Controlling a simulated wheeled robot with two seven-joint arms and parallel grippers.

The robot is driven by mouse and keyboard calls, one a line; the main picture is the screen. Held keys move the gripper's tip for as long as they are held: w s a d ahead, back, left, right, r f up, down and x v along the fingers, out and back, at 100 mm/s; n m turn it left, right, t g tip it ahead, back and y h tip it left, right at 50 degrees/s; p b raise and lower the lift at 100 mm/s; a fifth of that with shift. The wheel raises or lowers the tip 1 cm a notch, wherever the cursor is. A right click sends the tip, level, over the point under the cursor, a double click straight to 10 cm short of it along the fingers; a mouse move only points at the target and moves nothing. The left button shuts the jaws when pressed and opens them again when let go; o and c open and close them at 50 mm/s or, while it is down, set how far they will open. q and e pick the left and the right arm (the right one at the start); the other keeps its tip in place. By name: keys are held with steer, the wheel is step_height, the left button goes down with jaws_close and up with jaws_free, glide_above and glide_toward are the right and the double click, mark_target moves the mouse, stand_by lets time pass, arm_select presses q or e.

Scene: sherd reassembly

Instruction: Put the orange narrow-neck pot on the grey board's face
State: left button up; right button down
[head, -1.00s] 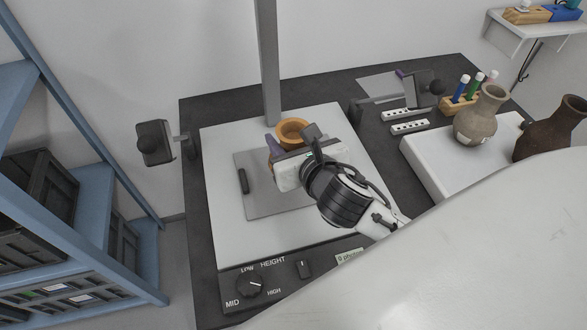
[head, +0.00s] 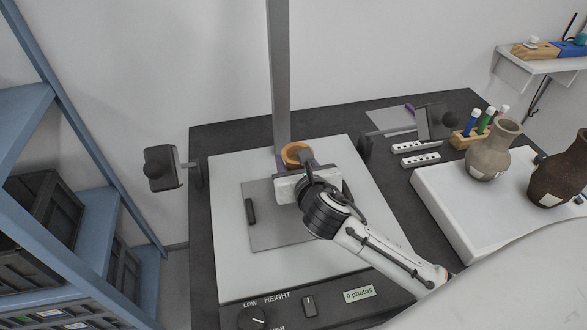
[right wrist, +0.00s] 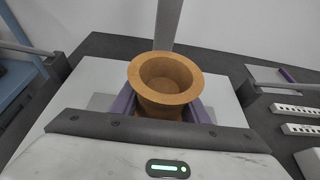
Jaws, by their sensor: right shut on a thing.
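The orange narrow-neck pot (head: 297,152) is mostly hidden behind my right gripper (head: 292,168) in the head view; its flared rim shows. In the right wrist view the pot (right wrist: 166,80) stands mouth up between the purple fingers of my right gripper (right wrist: 163,108), which is shut on it. The grey board (head: 283,232) lies flat on the white base, partly covered by my right arm. The pot is over or beyond the board's far edge; I cannot tell whether it touches anything below. My left gripper is not in view.
A column (head: 279,80) rises just behind the pot. A small black bar (head: 250,211) lies on the board's left side. Lamps (head: 162,167) stand at both sides. A grey-brown jug (head: 492,152) and a dark brown jug (head: 560,175) stand on a white block at right.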

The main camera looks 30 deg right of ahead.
steer(key=shift+f, duration=0.95)
steer(key=c, duration=1)
jaws_free()
steer(key=shift+f, duration=0.15)
steer(key=shift+c, duration=0.2)
steer(key=p+v, duration=0.1)
steer(key=v, duration=1.1)
